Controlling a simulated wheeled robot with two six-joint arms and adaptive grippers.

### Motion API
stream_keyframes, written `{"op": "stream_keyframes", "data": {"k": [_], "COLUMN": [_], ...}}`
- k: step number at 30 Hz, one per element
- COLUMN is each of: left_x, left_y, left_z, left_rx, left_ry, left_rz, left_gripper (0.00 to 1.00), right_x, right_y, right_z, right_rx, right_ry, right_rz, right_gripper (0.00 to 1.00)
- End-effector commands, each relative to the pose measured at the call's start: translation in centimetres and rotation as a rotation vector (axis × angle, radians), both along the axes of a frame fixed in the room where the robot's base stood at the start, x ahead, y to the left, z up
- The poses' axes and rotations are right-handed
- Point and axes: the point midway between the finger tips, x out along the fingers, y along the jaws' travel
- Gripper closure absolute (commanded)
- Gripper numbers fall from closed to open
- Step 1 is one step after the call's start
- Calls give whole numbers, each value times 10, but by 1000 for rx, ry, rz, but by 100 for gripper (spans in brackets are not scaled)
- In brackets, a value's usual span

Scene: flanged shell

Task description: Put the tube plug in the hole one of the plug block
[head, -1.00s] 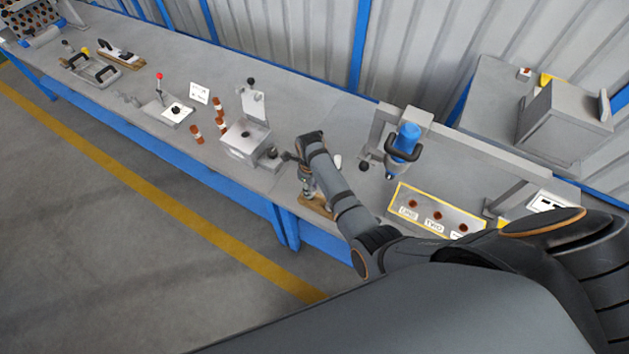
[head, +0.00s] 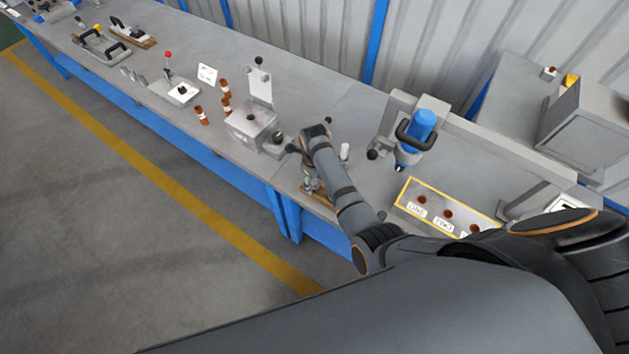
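The plug block (head: 436,193) is a grey plate with a yellow border on the bench at the right. Its holes look reddish brown, with labels ONE and TWO readable; my arm covers its right end. I cannot tell for sure which thing is the tube plug; several brown cylinders with pale bands (head: 202,116) stand left of the grey box. My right gripper (head: 312,186) points down over a small wooden base (head: 321,199) at the bench's front edge, left of the block. Its fingers are too small and hidden to tell their state. My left gripper is not in view.
A grey box with a raised lid (head: 250,122) stands left of my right gripper. A small white upright piece (head: 345,151) is just right of it. A blue-bodied press (head: 418,128) stands behind the block. Bare bench lies between gripper and block.

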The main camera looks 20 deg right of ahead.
Motion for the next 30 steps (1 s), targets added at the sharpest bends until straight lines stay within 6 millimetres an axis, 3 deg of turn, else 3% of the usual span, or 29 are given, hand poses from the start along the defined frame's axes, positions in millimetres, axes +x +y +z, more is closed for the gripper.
{"op": "stream_keyframes", "data": {"k": [8, 13, 27, 30], "left_x": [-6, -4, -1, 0], "left_y": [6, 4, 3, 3], "left_z": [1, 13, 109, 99], "left_rx": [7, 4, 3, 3], "left_ry": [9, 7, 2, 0], "left_rz": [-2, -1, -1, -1], "left_gripper": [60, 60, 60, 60], "right_x": [0, 0, 1, 1], "right_y": [0, 0, 1, 1], "right_z": [1, 13, 105, 112], "right_rx": [1, 1, 1, 1], "right_ry": [-1, -1, -2, -3], "right_rz": [0, 0, 0, 0], "right_gripper": [47, 47, 47, 47]}}
